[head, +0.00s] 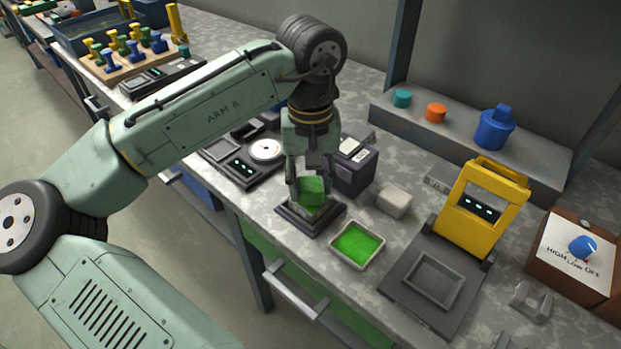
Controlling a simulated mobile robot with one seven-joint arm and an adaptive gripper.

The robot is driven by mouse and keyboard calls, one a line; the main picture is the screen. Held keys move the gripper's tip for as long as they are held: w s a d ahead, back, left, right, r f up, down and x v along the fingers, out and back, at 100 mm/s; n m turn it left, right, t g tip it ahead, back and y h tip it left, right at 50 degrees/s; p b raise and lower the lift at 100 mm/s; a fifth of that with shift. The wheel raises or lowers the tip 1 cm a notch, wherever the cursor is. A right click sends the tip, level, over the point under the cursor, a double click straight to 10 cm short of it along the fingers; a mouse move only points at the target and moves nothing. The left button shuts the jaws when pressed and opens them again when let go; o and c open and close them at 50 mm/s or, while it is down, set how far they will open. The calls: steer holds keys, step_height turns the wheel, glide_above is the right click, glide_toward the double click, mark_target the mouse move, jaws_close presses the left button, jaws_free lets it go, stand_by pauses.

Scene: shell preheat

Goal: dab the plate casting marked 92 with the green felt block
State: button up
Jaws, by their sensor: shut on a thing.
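My gripper (309,180) is shut on the green felt block (313,196), pointing down. The block is over or in a dark square stand (288,219) on the bench; whether it touches the stand I cannot tell. No mark 92 can be read, so I cannot tell which thing is the plate casting. A shallow pale tray (334,252) with a bright green inside lies just right of the stand.
A pale rounded block (394,201) and a dark box (357,178) stand near my gripper. To the right are a yellow frame (453,207) on a grey base (398,285) and a brown dial box (556,250). A shelf (440,127) runs behind.

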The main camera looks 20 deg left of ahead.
steer(key=shift+r+p, duration=3)
steer(key=shift+r, duration=0.4)
steer(key=shift+f, duration=0.1)
